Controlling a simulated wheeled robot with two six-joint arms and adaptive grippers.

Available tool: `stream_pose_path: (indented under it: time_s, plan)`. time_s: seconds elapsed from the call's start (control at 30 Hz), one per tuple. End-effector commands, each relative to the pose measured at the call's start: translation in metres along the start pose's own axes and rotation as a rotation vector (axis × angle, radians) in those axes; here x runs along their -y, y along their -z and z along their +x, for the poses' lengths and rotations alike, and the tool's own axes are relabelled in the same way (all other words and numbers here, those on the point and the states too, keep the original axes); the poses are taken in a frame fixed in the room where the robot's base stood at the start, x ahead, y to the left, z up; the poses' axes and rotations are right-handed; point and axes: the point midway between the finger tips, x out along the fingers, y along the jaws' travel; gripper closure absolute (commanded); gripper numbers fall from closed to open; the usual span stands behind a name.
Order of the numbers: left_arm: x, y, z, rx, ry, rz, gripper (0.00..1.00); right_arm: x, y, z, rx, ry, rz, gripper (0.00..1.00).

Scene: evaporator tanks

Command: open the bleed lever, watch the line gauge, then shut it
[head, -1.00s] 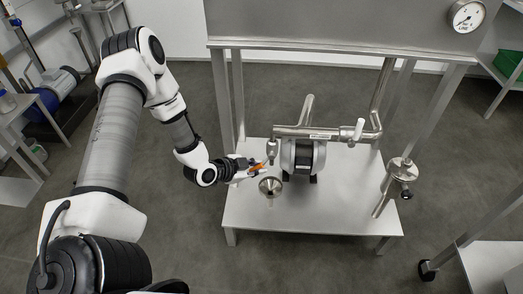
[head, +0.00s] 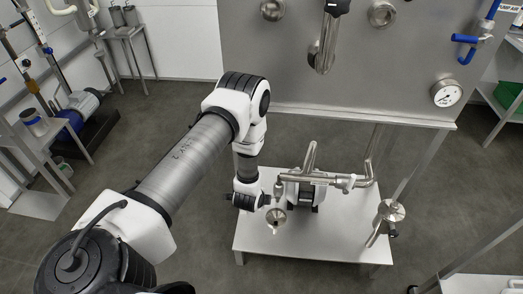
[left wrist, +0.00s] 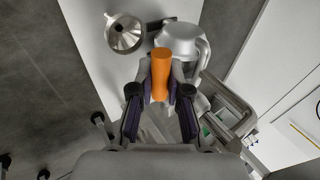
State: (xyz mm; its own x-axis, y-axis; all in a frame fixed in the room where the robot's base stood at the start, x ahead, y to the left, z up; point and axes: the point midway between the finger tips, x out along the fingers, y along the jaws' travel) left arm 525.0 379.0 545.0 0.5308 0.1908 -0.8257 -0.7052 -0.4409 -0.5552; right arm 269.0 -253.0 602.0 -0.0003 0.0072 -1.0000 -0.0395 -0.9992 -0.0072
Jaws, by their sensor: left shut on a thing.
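The bleed lever has an orange handle (left wrist: 161,75), which stands between my left gripper's fingers in the left wrist view. My left gripper (left wrist: 160,96) is shut on it. In the head view my left gripper (head: 264,201) is beside the steel pipework above the low table, and the orange handle is hidden there. A steel funnel (head: 276,217) sits just below the gripper; it also shows in the left wrist view (left wrist: 125,34). The round white line gauge (head: 446,94) is on the tank panel at the upper right; its reading is too small to tell. My right gripper is not in view.
A pump (head: 303,194) and pipe with a white-handled valve (head: 349,182) are right of the gripper. Another steel fitting (head: 391,212) stands at the table's right side. The tank panel (head: 390,60) rises behind. Floor left of the table is clear.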

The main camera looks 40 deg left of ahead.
Motion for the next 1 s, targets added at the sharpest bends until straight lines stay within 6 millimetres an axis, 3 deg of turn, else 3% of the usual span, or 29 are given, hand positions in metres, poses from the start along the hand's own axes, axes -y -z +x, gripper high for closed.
stream_pose_path:
  time_s: [0.53,0.57,0.87,1.0]
  plan:
    - [0.0,0.0,-0.001,0.026,-0.003,0.016,1.0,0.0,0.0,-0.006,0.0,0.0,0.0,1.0]
    - [0.0,0.0,-0.001,0.026,-0.003,0.016,0.74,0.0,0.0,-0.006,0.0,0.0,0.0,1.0]
    - [0.001,0.0,-0.001,0.025,-0.002,0.016,0.72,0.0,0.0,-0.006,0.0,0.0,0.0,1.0]
    - [0.001,0.0,-0.013,0.025,-0.002,0.016,0.72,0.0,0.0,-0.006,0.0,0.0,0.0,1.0]
